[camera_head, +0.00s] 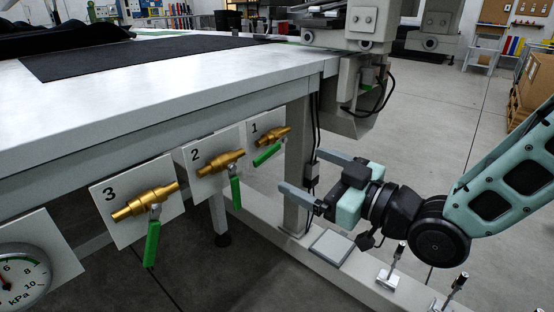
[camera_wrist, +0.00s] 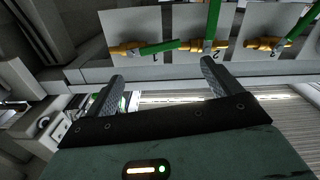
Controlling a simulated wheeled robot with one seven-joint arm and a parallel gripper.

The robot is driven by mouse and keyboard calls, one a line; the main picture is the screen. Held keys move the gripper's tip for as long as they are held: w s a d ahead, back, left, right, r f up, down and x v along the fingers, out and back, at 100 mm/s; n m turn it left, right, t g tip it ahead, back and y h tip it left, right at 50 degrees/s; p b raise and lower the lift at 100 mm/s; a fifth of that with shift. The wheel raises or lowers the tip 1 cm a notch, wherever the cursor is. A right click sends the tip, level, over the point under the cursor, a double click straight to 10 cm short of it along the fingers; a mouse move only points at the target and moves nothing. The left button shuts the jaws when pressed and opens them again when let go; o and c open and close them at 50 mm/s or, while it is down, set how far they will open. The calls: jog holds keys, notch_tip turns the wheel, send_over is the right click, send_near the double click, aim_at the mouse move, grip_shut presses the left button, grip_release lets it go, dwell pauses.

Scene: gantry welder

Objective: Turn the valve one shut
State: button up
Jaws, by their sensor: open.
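Valve one (camera_head: 273,135) is a brass valve on a white plate marked 1, under the table's edge. Its green handle (camera_head: 267,154) slants down to the left, at an angle to the brass body. My gripper (camera_head: 301,170) is open and empty, to the right of and a little below valve one, apart from it. In the wrist view, valve one (camera_wrist: 127,49) shows upside down beyond the two open fingers (camera_wrist: 161,70), with its green handle (camera_wrist: 160,47) pointing right. Nothing hides the handle.
Valve two (camera_head: 220,164) and valve three (camera_head: 146,202) sit to the left, handles hanging down. A pressure gauge (camera_head: 20,274) is at far left. A table leg (camera_head: 298,205) stands behind my fingers. Small levers (camera_head: 393,265) stand on the low beam. Open floor lies to the right.

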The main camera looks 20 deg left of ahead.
aim_at(269, 154)
jog(key=b+x, duration=0.1)
jog(key=x, duration=0.7)
jog(key=shift+w+a, duration=0.1)
jog(key=shift+a, duration=0.1)
jog(key=c, duration=1.4)
